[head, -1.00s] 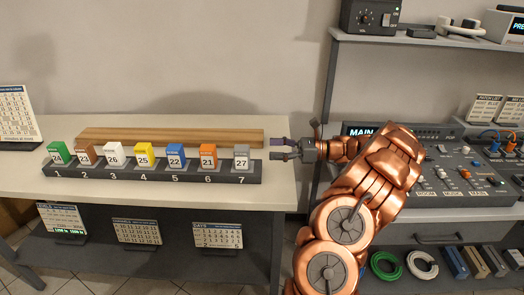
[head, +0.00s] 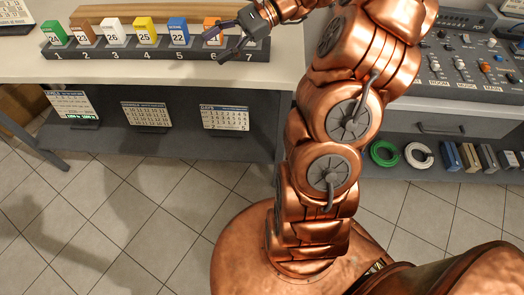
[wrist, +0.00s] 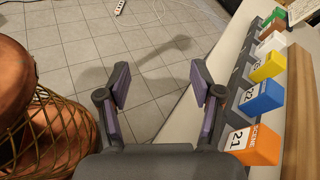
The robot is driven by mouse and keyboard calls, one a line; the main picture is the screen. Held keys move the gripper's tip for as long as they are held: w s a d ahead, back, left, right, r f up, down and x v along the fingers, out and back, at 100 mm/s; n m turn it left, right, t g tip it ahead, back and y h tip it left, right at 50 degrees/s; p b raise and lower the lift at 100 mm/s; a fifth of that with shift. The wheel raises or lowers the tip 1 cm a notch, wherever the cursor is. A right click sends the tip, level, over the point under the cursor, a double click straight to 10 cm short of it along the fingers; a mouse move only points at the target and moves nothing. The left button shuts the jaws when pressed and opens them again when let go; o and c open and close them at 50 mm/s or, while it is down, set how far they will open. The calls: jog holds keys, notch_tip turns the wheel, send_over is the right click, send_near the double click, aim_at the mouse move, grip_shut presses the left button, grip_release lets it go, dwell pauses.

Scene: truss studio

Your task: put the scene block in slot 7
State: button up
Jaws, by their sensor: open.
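The dark slot rack (head: 113,55) stands on the pale table, with slot numbers 1 to 7 along its front. Slots 1 to 6 hold green, brown, white, yellow, blue (head: 178,33) and orange (head: 211,27) blocks. The orange block reads SCENE 21 in the wrist view (wrist: 251,143).
A wooden plank (head: 135,13) lies behind the rack. Calendar cards (head: 146,115) stand on the shelf below. A mixing console (head: 466,65) is on the right-hand bench.

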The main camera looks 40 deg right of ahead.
jog(key=s+a+f+n+g+h, duration=0.2)
jog(key=s+a+n+g+h, duration=0.35)
jog(key=s+a+n, duration=0.65)
jog(key=s+d+f+n+h, duration=0.1)
jog(key=s+h, duration=0.3)
jog(key=s, duration=0.4)
jog(key=s+d+f+n+h, duration=0.2)
jog(key=s+f+n+h, duration=0.1)
jog(key=s, duration=0.6)
jog(key=shift+f+n+t+h, duration=0.15)
jog(key=shift+n+t+h, duration=0.2)
jog(key=shift+n+h, duration=0.25)
notch_tip(320, 180, up, 5)
jog(key=p, duration=0.5)
